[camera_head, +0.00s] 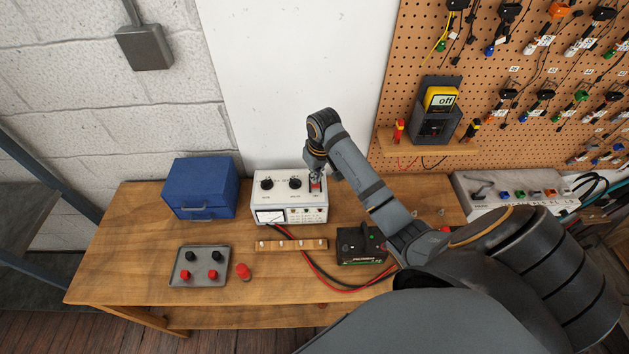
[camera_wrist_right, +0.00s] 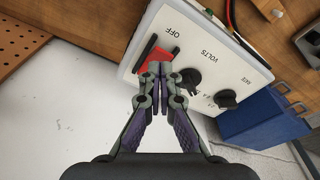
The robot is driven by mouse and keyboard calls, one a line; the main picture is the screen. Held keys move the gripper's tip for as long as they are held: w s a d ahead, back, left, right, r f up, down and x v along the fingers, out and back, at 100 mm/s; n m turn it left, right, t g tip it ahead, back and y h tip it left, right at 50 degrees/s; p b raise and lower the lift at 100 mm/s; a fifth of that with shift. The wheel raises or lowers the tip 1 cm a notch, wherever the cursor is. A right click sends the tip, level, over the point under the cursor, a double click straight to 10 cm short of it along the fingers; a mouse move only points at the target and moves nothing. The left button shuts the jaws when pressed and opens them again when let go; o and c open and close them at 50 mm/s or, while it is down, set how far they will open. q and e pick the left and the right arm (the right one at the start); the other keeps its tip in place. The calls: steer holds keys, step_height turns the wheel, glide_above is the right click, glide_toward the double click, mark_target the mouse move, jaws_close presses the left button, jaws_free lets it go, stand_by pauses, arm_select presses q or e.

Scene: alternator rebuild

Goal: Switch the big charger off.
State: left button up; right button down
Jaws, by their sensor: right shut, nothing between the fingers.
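The big charger (camera_head: 290,210) is a white box with two black knobs and a meter, standing at the back of the wooden bench. In the right wrist view its panel (camera_wrist_right: 211,60) appears turned around, with "OFF" and "VOLTS" lettering. The red switch (camera_wrist_right: 165,57) sits in a dark surround beside the "OFF" mark; I cannot tell which position it is in. My right gripper (camera_head: 316,180) is shut and empty, its fingertips (camera_wrist_right: 160,68) over the switch and partly covering it. I cannot tell whether they touch. My left gripper is not in view.
A blue box (camera_head: 200,188) stands left of the charger. A small black charger (camera_head: 352,246), red and black cables, a wooden strip (camera_head: 290,245) and a grey tray (camera_head: 183,277) of caps lie in front. A multimeter (camera_head: 440,100) reads "off".

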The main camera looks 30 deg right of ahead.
mark_target(316, 185)
steer(key=shift+f+b, duration=0.3)
steer(key=shift+f, duration=0.75)
stand_by(0.9)
steer(key=shift+r+p, duration=0.9)
steer(key=shift+r, duration=2.65)
